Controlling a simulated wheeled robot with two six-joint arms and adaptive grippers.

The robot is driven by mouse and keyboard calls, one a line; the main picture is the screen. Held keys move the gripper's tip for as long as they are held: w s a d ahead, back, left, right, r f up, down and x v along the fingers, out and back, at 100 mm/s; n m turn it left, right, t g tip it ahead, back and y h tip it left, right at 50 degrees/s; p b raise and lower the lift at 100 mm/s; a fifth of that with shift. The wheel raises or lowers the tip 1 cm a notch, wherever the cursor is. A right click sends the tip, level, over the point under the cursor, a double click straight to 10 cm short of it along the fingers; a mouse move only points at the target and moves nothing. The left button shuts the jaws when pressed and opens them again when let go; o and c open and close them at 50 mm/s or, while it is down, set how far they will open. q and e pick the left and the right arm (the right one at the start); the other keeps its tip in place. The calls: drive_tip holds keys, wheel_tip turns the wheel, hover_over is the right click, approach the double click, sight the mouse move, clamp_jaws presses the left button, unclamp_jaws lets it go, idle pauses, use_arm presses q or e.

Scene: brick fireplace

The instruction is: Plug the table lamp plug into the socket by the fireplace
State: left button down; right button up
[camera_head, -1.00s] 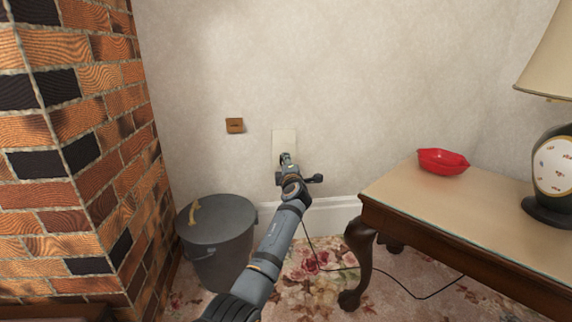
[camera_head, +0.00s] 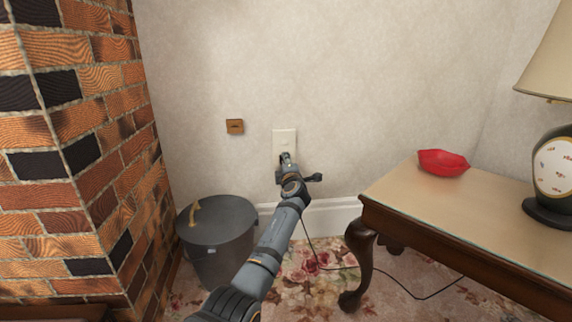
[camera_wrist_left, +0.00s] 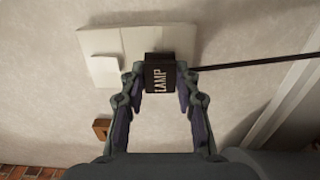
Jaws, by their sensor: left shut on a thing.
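A black plug marked "LAMP" (camera_wrist_left: 168,75) is between the fingers of my left gripper (camera_wrist_left: 160,92) in the left wrist view. The gripper is shut on it. The plug is at the lower edge of the white wall socket plate (camera_wrist_left: 120,50); I cannot tell whether its pins are in. In the head view my left gripper (camera_head: 287,160) is in front of the lower part of the white plate (camera_head: 284,138) and hides the plug. The table lamp (camera_head: 552,172) stands on the side table at the right. My right gripper is not in view.
A grey lidded bin (camera_head: 217,240) stands left of my arm, by the brick fireplace (camera_head: 75,160). A wooden side table (camera_head: 430,205) holds a red dish (camera_head: 443,162). A black cord (camera_head: 400,285) runs over the floral carpet. A small brown plate (camera_head: 235,126) is on the wall.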

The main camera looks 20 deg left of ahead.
use_arm(q)
drive_tip(key=shift+w+a+r, duration=0.1)
drive_tip(key=shift+w+a, duration=0.3)
drive_tip(key=shift+w, duration=0.2)
drive_tip(key=c, duration=0.9)
unclamp_jaws()
drive_tip(key=v, duration=0.7)
drive_tip(key=shift+s, duration=0.25)
drive_tip(key=shift+d, duration=0.1)
